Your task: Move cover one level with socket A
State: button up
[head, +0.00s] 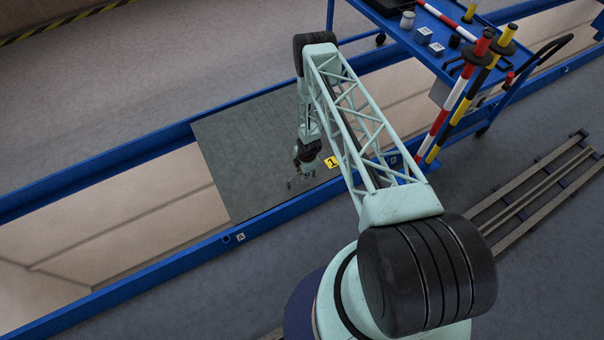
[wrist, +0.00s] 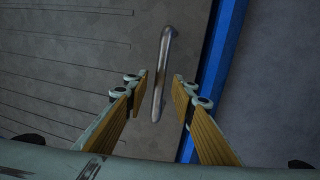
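Cover one is the grey plate with the yellow "1" label; its surface (head: 240,150) lies across the blue-framed pit in the head view. Its bare surface (wrist: 60,60) also fills the left of the wrist view. A metal bar handle (wrist: 163,75) stands on the cover near the blue rail. My gripper (wrist: 161,82) is open, its two yellow-padded fingers on either side of the handle, with gaps showing on both sides. In the head view my gripper (head: 303,175) is low over the cover near its front edge. Socket A (head: 240,237) is on the front rail, left of the cover.
The pit (head: 120,215) is open left of the cover, between blue rails (head: 150,275). Socket B (head: 393,160) is further right on the front rail. A blue cart (head: 425,50) with striped posts stands at the upper right. Metal track (head: 540,185) lies on the right floor.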

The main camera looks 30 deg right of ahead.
jog(key=shift+c, duration=0.7)
grip_shut()
jog(key=shift+a, duration=0.1)
